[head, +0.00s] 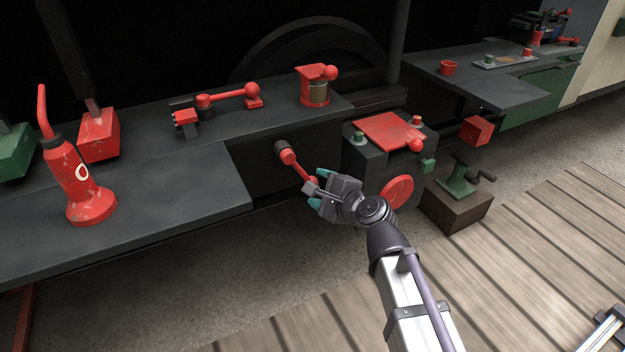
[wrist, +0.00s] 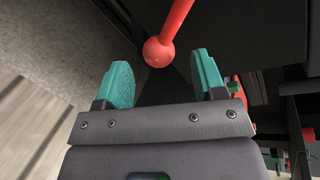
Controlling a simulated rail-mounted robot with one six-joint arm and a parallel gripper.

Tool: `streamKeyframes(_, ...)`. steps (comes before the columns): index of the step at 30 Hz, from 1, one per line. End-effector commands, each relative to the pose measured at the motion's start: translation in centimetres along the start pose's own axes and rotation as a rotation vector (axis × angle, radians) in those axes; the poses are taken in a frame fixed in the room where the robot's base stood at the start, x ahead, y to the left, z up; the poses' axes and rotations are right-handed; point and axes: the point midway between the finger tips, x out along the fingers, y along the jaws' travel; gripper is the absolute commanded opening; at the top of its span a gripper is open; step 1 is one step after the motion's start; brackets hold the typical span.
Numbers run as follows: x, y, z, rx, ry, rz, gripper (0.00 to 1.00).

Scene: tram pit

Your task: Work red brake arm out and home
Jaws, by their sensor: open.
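The red brake arm (head: 297,166) sticks out from a dark round pivot on the front face of the dark bench and slopes down to the right. Its far end is hidden behind my gripper (head: 317,187) in the head view. In the wrist view the red rod ends in a red ball (wrist: 158,53). My gripper (wrist: 164,76) is open, its two teal fingertips apart. The ball appears in line with the gap between them, at or just beyond the tips. I cannot tell whether a finger touches it.
A red-topped box (head: 390,131) with a red disc (head: 397,191) stands just right of my gripper. A green clamp on a brown block (head: 457,204) is farther right.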

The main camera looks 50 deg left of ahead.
Motion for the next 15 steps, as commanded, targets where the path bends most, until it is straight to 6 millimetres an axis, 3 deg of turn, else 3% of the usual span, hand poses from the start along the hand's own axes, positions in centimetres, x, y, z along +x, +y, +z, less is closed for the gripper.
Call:
streamKeyframes(1,-1.8,-0.2,0.3,0.001,0.002,-0.001,0.64)
streamKeyframes(6,-5.6,-0.1,0.3,0.001,0.001,0.000,0.64)
streamKeyframes(15,-6.5,0.0,0.1,-0.001,-0.001,0.000,0.64)
